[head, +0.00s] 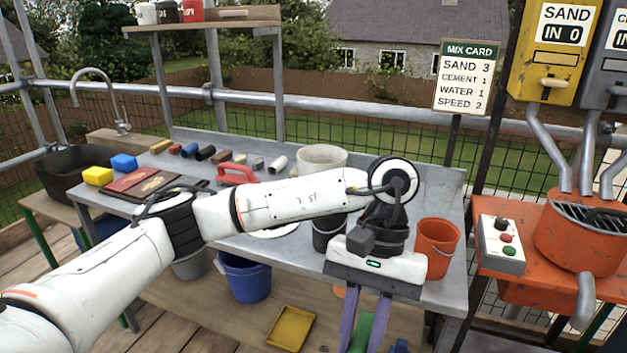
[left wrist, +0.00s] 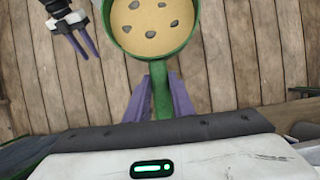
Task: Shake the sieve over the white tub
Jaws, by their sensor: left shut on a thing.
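My left gripper (head: 364,325) is shut on the green handle of the sieve (head: 359,334); the rest of the sieve is below the head view. In the left wrist view the purple fingers (left wrist: 160,97) clasp the handle, and the round green sieve (left wrist: 184,46) holds tan sand with several grey stones. Wooden decking shows around the sieve, with no tub beneath it. A whitish tub (head: 322,157) stands at the back of the metal bench, behind my arm. My right gripper (left wrist: 80,43) appears at the upper left of the left wrist view, fingers apart and empty.
On the bench (head: 446,205) are an orange bucket (head: 436,246), a dark bucket (head: 328,236), a red float (head: 237,173) and small blocks. A blue bucket (head: 245,277) and yellow tray (head: 290,327) are below. An orange mixer (head: 590,240) stands at right.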

